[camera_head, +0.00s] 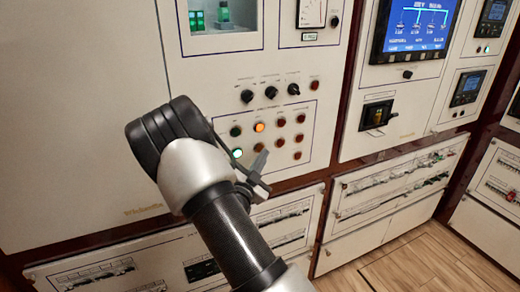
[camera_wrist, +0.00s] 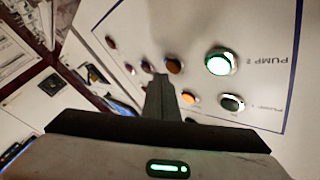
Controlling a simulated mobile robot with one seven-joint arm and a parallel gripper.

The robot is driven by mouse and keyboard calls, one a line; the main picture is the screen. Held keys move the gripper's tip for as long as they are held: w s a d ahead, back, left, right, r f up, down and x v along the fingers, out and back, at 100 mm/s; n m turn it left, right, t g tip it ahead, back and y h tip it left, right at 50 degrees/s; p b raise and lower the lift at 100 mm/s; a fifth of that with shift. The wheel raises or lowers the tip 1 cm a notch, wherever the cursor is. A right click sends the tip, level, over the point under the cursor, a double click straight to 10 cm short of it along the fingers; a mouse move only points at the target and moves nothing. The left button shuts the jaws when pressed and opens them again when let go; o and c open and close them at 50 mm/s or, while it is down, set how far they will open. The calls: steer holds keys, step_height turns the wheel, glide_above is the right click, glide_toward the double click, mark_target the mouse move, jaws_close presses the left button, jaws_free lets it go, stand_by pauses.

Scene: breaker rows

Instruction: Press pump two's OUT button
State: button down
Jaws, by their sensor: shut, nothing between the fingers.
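The pump panel (camera_head: 310,160) is a pale upright face with rows of round buttons. In the wrist view it appears inverted, with "PUMP 2" beside a lit green button (camera_wrist: 220,63) and "PUMP 1" beside a dark green button (camera_wrist: 231,102). The lit green one shows in the head view (camera_head: 237,153), left of my gripper (camera_head: 261,161). No OUT label is readable. My gripper is shut and empty, its tips in front of the lower buttons (camera_wrist: 160,82). I cannot tell whether they touch the panel.
Pump one's row has a lit amber button (camera_head: 259,127). Black knobs (camera_head: 270,92) sit above the buttons. A blue screen (camera_head: 417,28) is at the upper right, and breaker rows (camera_head: 395,182) run along the lower panels. Wooden floor (camera_head: 430,262) is open at the lower right.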

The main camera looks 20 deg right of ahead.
steer(key=shift+w, duration=0.15)
steer(key=shift+w+b, duration=0.3)
steer(key=shift+b, duration=0.25)
steer(key=shift+w+b, duration=0.35)
steer(key=shift+w, duration=0.05)
stand_by(0.4)
steer(key=shift+s, duration=0.1)
steer(key=shift+s+b, duration=0.35)
steer(key=shift+s, duration=0.4)
steer(key=shift+s, duration=0.1)
steer(key=s+b, duration=0.1)
steer(key=s, duration=0.3)
steer(key=shift+s+d, duration=0.1)
steer(key=shift+s, duration=0.3)
